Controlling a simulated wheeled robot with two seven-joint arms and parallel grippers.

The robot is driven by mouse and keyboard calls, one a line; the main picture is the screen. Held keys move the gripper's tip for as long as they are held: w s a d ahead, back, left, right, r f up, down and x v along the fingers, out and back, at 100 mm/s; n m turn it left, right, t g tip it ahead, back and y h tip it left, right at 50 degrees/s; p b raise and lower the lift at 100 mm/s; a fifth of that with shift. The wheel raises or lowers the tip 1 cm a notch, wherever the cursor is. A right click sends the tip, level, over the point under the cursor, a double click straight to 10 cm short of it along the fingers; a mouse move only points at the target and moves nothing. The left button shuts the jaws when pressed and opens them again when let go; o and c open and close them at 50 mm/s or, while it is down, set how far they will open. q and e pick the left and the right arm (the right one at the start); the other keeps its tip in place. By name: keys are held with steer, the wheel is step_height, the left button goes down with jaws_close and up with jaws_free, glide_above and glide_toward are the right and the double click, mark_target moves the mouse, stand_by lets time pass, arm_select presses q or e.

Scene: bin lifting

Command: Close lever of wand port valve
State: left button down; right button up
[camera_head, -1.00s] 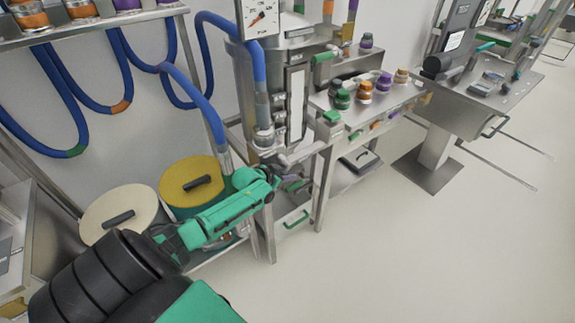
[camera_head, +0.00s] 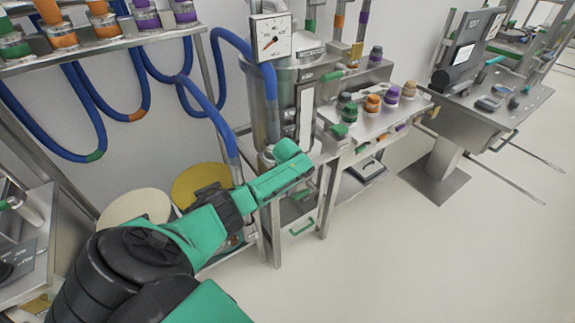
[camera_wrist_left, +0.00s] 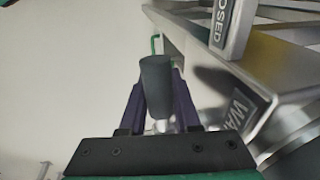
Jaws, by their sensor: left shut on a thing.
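In the left wrist view, my left gripper (camera_wrist_left: 157,88) has its two purple fingers on either side of a dark grey cylindrical grip (camera_wrist_left: 155,72), shut on it. I take it for the lever's handle; the rest of the lever is hidden. A plate ending in "OSED" (camera_wrist_left: 222,22) stands up to the right of the grip. A dark label starting "WA" (camera_wrist_left: 240,108) is on the metal beside it. In the head view, my green left forearm reaches to the front of the steel station (camera_head: 305,95) and hides the fingers and the lever. My right gripper is not in view.
A dial gauge (camera_head: 271,38) and blue hose (camera_head: 213,112) are above my arm. A side table (camera_head: 400,103) with several coloured jars is to the right. Two lidded drums (camera_head: 135,204) stand behind my arm. A green handle (camera_head: 302,228) is below.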

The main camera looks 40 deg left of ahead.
arm_select(q)
steer(key=shift+s+r+g, duration=0.1)
steer(key=shift+r+g, duration=0.15)
steer(key=shift+g, duration=0.25)
steer(key=c, duration=0.6)
jaws_free()
